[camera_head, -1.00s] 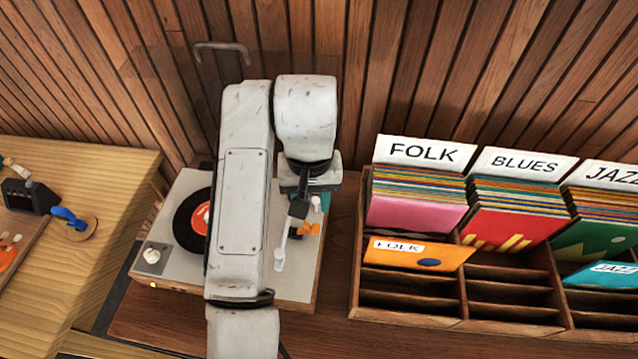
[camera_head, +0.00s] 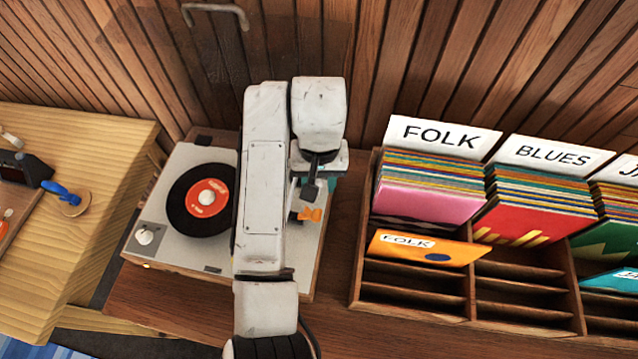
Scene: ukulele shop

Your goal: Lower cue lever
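The record player (camera_head: 190,250) stands on the wooden counter, with a black record with a red label (camera_head: 207,197) on it. My arm covers the middle of the player and part of the record's right edge. My gripper (camera_head: 311,192) is over the player's right part, near the white tonearm (camera_head: 292,198). A small orange piece (camera_head: 310,214) shows just below the gripper; I cannot tell whether it is the cue lever or part of my gripper. Contact and the finger opening cannot be made out.
A wooden record crate (camera_head: 360,270) with FOLK and BLUES dividers stands close on the right. An orange FOLK sleeve (camera_head: 425,248) leans in it. A wooden bench (camera_head: 75,215) is on the left. A slatted wall (camera_head: 420,60) rises behind.

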